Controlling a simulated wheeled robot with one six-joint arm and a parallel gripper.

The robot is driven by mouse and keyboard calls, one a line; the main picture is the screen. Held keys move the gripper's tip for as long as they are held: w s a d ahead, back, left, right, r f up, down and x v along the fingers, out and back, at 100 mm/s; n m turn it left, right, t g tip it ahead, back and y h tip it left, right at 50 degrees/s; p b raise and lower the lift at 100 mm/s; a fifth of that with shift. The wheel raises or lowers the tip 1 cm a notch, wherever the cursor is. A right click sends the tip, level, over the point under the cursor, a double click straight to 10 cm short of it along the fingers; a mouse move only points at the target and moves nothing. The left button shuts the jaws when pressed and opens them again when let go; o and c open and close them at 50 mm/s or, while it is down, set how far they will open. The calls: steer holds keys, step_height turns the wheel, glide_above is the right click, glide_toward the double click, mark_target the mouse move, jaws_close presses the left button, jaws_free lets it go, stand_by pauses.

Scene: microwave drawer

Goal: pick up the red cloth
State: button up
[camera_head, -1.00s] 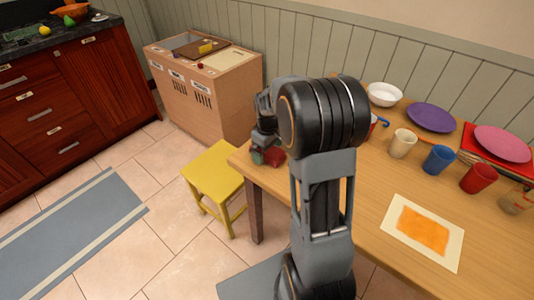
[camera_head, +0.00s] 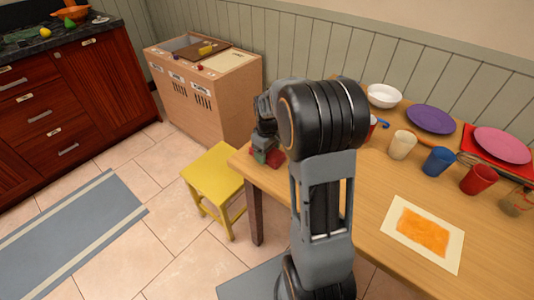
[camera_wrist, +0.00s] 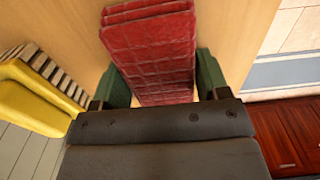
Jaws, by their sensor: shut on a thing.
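The red cloth (camera_head: 276,159) is at the left end of the wooden table, partly hidden by my arm in the head view. In the wrist view the folded, quilted cloth (camera_wrist: 150,50) lies between the two green fingertips. My gripper (camera_head: 267,156) is shut on it, with one finger on either side. The wrist view shows the gripper (camera_wrist: 162,80) with its dark body covering the near end of the cloth. I cannot tell whether the cloth is off the tabletop.
A yellow stool (camera_head: 213,175) stands left of the table (camera_head: 375,195). Cups, plates and a white bowl (camera_head: 384,95) line the table's back and right. An orange-and-white mat (camera_head: 423,232) lies in front. A wooden play kitchen (camera_head: 215,95) stands behind the stool.

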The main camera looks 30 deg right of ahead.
steer(key=shift+r, duration=0.5)
step_height(320, 180, up, 2)
steer(key=shift+r+p, duration=0.15)
steer(key=shift+p, duration=0.2)
steer(key=s+r, duration=0.2)
steer(key=s+r+p, duration=0.1)
steer(key=s+r, duration=0.1)
steer(key=r, duration=0.1)
steer(key=shift+a, duration=0.15)
steer(key=s+r, duration=0.4)
steer(key=s, duration=0.6)
steer(key=shift+a+r+p, duration=0.3)
steer(key=shift+a+r, duration=0.05)
steer(key=shift+a, duration=0.1)
